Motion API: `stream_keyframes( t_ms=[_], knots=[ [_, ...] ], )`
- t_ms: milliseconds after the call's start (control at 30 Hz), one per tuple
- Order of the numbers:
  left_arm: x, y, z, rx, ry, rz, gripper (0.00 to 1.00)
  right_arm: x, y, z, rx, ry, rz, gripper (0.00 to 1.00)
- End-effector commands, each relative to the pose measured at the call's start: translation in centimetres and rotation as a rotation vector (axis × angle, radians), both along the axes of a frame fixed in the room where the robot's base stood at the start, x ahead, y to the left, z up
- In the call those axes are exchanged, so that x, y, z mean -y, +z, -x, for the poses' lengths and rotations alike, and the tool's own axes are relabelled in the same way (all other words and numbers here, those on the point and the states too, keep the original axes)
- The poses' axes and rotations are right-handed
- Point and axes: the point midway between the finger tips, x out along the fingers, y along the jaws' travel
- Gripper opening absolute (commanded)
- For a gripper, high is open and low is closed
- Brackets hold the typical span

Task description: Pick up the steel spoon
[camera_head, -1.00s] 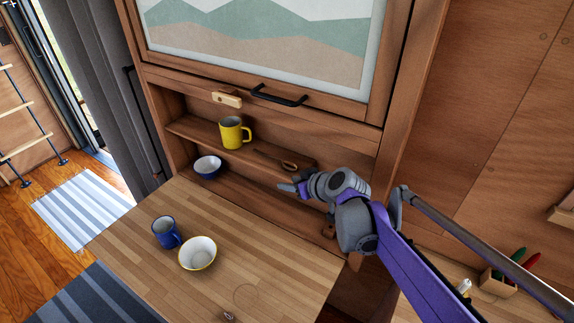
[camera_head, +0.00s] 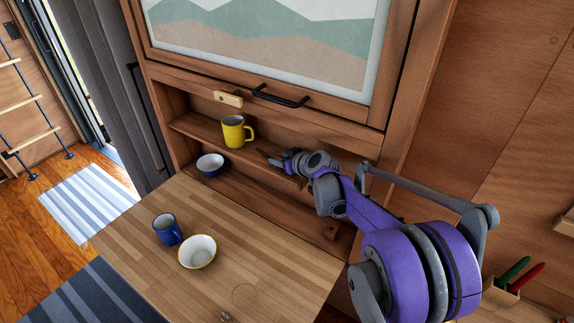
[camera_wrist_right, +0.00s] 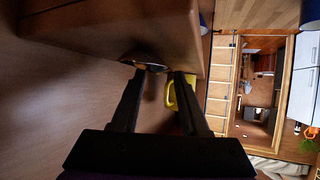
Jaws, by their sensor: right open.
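The steel spoon (camera_wrist_right: 148,66) shows in the right wrist view as a dark, shiny oval at the shelf's edge, just beyond my fingertips. In the head view its thin end (camera_head: 263,154) shows on the upper shelf, right of the yellow mug; my gripper hides the rest. My right gripper (camera_head: 279,159) is at the front of that shelf. In the wrist view its two black fingers (camera_wrist_right: 159,73) are apart, with part of the spoon across the gap. I cannot tell whether they touch it. My left gripper is out of view.
The yellow mug (camera_head: 234,131) stands left of the spoon on the upper shelf (camera_head: 195,130). A blue bowl (camera_head: 210,165) sits below. A blue mug (camera_head: 167,229) and a white bowl (camera_head: 197,251) stand on the wooden table (camera_head: 130,225). A cabinet panel with a black handle (camera_head: 281,95) is above.

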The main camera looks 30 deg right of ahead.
Motion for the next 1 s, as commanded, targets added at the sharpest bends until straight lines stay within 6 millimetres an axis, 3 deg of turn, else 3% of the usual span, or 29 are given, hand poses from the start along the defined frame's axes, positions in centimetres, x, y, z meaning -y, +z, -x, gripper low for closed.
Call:
stream_keyframes(
  t_ms=[333,567,1000],
  knots=[
    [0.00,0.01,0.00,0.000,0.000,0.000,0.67,-0.10,-0.45,-0.73,0.000,0.000,-0.001,0.43],
    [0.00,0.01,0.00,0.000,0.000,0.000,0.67,-0.10,-0.43,-0.72,0.000,0.000,-0.001,0.01],
    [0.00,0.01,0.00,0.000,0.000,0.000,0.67,-0.10,-0.42,-0.71,0.000,0.000,-0.001,0.00]
  ],
)
